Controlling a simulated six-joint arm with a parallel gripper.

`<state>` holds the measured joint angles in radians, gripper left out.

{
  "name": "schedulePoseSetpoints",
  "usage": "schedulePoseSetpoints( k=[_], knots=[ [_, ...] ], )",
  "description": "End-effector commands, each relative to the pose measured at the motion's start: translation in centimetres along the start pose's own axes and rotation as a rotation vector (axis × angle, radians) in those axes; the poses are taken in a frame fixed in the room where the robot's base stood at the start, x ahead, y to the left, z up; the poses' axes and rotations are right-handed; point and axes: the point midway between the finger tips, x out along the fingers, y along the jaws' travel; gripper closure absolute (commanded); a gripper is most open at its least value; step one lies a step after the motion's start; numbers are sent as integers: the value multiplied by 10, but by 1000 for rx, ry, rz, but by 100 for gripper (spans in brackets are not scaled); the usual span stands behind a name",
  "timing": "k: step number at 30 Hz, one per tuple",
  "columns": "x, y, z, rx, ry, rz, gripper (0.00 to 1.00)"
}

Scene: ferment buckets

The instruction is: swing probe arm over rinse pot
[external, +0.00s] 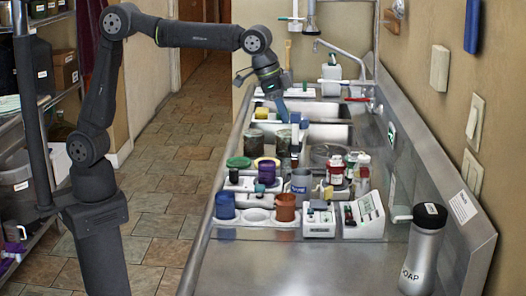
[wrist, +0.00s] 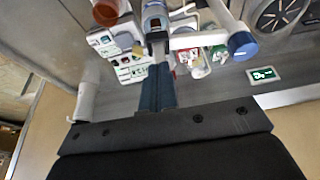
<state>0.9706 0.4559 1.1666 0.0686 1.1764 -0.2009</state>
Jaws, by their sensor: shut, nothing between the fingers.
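My gripper (wrist: 157,68) is shut and empty; its two blue fingers lie together in the wrist view. In the external view my gripper (external: 282,110) is above the sink-side worktop, fingers pointing down. A white probe arm (wrist: 198,41) reaches left from a post with a blue cap (wrist: 243,45). Its left end shows right by my fingertips; I cannot tell whether they touch. A grey-blue pot (wrist: 154,22), seemingly the rinse pot, appears just beyond that end, partly covered by it. The pot (external: 301,181) also stands among the worktop items in the external view.
An orange-brown mug (external: 285,207) and a blue mug (external: 225,206) stand in a white tray. White meter boxes (external: 363,215) and red-labelled jars (external: 336,170) crowd nearby. A soap bottle (external: 424,250) stands at the front right. The front worktop (external: 320,265) is clear.

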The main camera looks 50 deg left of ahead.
Motion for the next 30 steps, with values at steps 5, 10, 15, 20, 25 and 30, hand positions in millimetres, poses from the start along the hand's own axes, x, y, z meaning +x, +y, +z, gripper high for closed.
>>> schedulePoseSetpoints(
  k=[5,10,15,20,25,30],
  knots=[
    [4,5,-11,1,1,0,100],
    [3,5,-10,0,1,0,100],
    [1,3,-4,0,1,0,100],
    [-1,1,2,0,1,0,100],
    [-5,0,1,0,2,0,100],
    [-18,1,-4,0,2,1,100]
  ],
)
